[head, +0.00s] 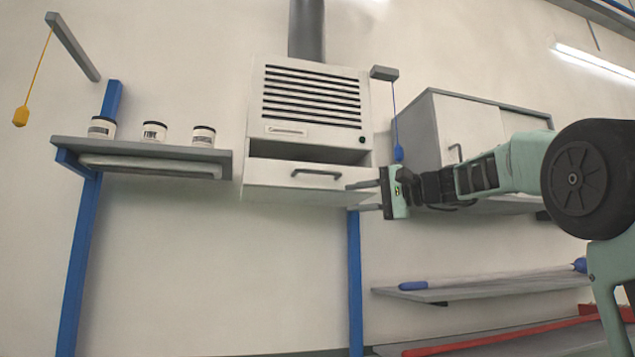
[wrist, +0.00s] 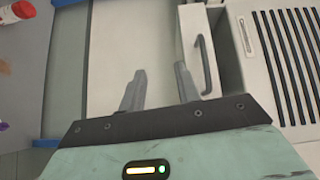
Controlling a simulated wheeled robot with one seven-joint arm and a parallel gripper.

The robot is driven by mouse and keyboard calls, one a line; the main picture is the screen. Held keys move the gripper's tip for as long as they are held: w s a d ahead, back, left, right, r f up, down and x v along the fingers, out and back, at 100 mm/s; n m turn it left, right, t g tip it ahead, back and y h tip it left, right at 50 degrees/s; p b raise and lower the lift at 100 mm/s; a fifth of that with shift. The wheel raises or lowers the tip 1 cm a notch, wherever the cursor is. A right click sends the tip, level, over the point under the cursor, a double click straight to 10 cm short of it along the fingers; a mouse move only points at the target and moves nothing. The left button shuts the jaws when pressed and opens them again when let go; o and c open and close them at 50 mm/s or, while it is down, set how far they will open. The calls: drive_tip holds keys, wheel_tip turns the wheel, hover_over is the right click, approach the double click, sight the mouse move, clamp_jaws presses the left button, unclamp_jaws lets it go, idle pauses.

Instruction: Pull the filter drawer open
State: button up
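The filter drawer (head: 270,180) is the white front at the bottom of the vented wall unit (head: 256,110). A dark gap shows above its front edge in the head view; how far it stands out is hard to judge. Its dark bar handle (head: 317,172) also shows in the wrist view (wrist: 203,65). My gripper (head: 355,197) is open and empty, just right of the drawer and slightly below handle height in the head view. In the wrist view my gripper (wrist: 158,82) has its two fingers apart, left of the handle and not around it.
A shelf (head: 140,145) with 3 jars is left of the unit. A yellow pull (head: 20,116) and a blue pull (head: 398,152) hang on cords. A grey-and-white cabinet (head: 470,130) is behind my arm. A blue post (head: 355,280) stands below the drawer's right side.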

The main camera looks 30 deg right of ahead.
drive_tip(key=t, duration=0.2)
approach(320, 172)
drive_tip(key=shift+p+x, duration=4.9)
drive_tip(key=shift+x, duration=0.55)
drive_tip(key=shift+c, duration=0.3)
clamp_jaws()
